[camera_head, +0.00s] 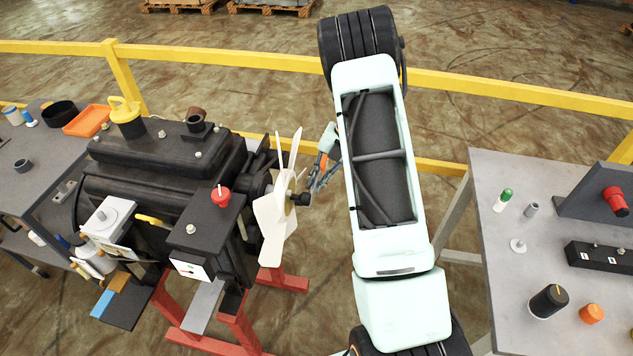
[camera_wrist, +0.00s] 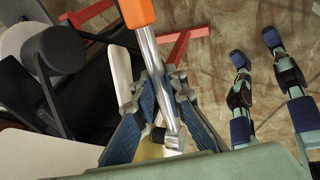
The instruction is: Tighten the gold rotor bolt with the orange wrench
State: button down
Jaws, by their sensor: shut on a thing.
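The orange wrench (camera_wrist: 138,12) has an orange handle and a silver shaft. My gripper (camera_wrist: 164,88) is shut on its shaft, with blue-padded fingers on both sides. In the head view my gripper (camera_head: 322,172) is right of the white-bladed rotor (camera_head: 272,222), and a bit of the wrench's orange (camera_head: 323,160) shows. The gold rotor bolt area (camera_head: 289,192) is at the rotor's centre, with a dark cylindrical piece in front of it. In the wrist view the wrench's lower end is close to a yellowish patch (camera_wrist: 149,152). Whether it engages the bolt I cannot tell.
The black engine (camera_head: 160,170) stands on a red frame (camera_head: 240,325) left of the rotor. A grey table (camera_head: 475,250) with knobs and small parts is at right. A yellow rail (camera_head: 460,80) runs behind. Another grey bench (camera_head: 40,185) is at far left.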

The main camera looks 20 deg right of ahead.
jog(key=shift+f+g+y, duration=0.4)
jog(key=shift+g+y, duration=0.1)
jog(key=shift+a, duration=0.1)
dwell(0.3)
jog(key=shift+s+a+f+m+g+y, duration=0.15)
jog(key=shift+a+f+m+g+y, duration=0.05)
jog(key=shift+f+m+g+y, duration=0.25)
dwell(0.3)
jog(key=shift+r+h, duration=0.25)
jog(key=s+d, duration=0.2)
jog(key=d, duration=0.3)
jog(key=shift+s+d, duration=0.1)
jog(key=shift+s, duration=0.3)
